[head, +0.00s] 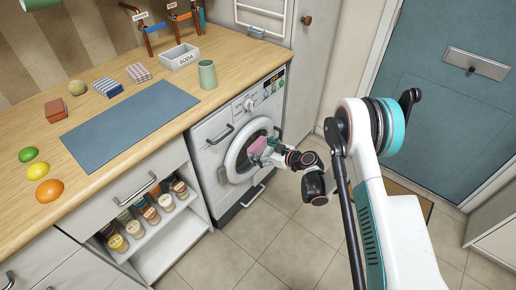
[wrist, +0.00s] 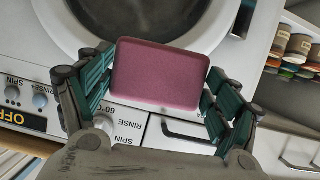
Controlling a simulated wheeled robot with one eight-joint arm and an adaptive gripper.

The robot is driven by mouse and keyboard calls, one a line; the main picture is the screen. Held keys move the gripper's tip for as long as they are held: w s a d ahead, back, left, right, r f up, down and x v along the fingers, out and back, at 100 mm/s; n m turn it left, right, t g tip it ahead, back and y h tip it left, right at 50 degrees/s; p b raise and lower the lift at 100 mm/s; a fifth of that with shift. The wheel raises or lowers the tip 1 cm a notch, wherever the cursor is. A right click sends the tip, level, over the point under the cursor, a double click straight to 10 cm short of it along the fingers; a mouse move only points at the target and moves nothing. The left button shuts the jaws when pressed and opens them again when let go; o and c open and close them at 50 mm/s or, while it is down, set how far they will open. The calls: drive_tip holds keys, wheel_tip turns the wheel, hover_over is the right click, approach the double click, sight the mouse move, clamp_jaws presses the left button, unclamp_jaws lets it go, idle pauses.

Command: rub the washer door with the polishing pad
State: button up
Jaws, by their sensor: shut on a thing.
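The washer (head: 222,131) is a white front loader under the wooden counter, with a round door. The washer door (head: 233,158) has a white ring and dark glass, and is closed; my gripper hides part of it. It also fills the top of the wrist view (wrist: 70,50). My gripper (head: 264,153) is in front of the door, shut on the pink polishing pad (head: 257,145). In the wrist view the pad (wrist: 158,75) sits between the green-lined fingers and overlaps the door's rim. I cannot tell whether the pad touches the door.
An open shelf with several spice jars (head: 150,214) is left of the washer. The tiled floor (head: 295,235) in front is clear.

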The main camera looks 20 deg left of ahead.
sight(255, 146)
drive_tip(key=shift+d, duration=0.1)
drive_tip(key=shift+s+d, duration=0.3)
drive_tip(key=shift+d, duration=0.4)
drive_tip(key=shift+s+d, duration=0.25)
drive_tip(key=shift+d, duration=0.4)
drive_tip(key=shift+w+a, duration=0.45)
drive_tip(key=shift+a, duration=0.6)
drive_tip(key=shift+w+a, duration=0.4)
drive_tip(key=shift+a, duration=0.65)
drive_tip(key=shift+w+a, duration=0.45)
drive_tip(key=shift+a, duration=0.6)
drive_tip(key=shift+w+a, duration=0.2)
drive_tip(key=shift+a, duration=0.3)
drive_tip(key=shift+w+a, duration=0.2)
drive_tip(key=shift+a, duration=0.3)
drive_tip(key=shift+w, duration=0.1)
drive_tip(key=w, duration=0.1)
drive_tip(key=w+d, duration=0.1)
drive_tip(key=w, duration=0.1)
drive_tip(key=shift+w+d, duration=0.25)
